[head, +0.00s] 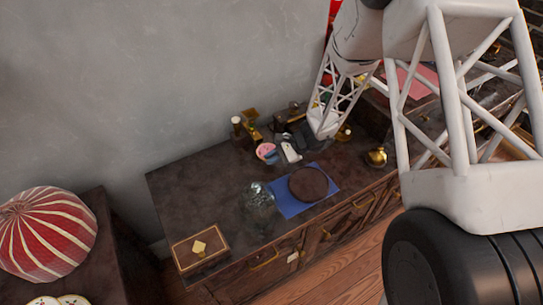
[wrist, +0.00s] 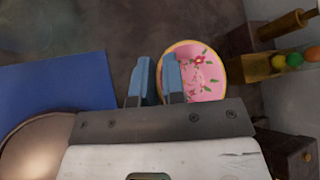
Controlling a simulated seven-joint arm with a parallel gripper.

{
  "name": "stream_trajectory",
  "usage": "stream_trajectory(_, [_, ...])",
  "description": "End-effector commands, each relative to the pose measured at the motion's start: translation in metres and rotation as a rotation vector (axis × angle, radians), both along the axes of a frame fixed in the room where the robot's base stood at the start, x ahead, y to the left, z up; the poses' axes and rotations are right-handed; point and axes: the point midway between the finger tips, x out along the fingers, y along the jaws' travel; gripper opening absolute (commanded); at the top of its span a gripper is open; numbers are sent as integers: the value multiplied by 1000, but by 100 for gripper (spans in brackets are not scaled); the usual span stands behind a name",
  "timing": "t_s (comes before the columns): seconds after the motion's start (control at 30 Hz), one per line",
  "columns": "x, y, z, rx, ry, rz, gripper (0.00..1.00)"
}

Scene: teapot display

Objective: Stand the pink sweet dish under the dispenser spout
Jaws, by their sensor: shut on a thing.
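The pink sweet dish (wrist: 203,72) is round, with a yellow rim and a red flower pattern with green leaves. My gripper (wrist: 156,78) is shut on its left edge in the wrist view, with one blue finger outside the rim and one over the dish. In the head view the dish (head: 266,151) is at the back of the dark cabinet top, beside my gripper (head: 277,154). The brass dispenser (head: 250,124) stands just behind it. In the wrist view the dispenser (wrist: 270,66) is right of the dish, with coloured balls. I cannot tell whether the dish touches the cabinet.
A blue mat (head: 287,207) bears a dark round disc (head: 308,184). A glass jar (head: 258,197) stands beside the mat. A brown box (head: 200,250) lies at the front left. A brass pot (head: 376,157) is at right.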

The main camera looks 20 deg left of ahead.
Motion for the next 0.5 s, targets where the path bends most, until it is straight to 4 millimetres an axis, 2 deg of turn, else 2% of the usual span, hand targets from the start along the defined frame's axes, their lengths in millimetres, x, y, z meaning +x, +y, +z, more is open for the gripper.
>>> stream_trajectory(0.5, [0, 0, -29, 0, 1, -1, 0])
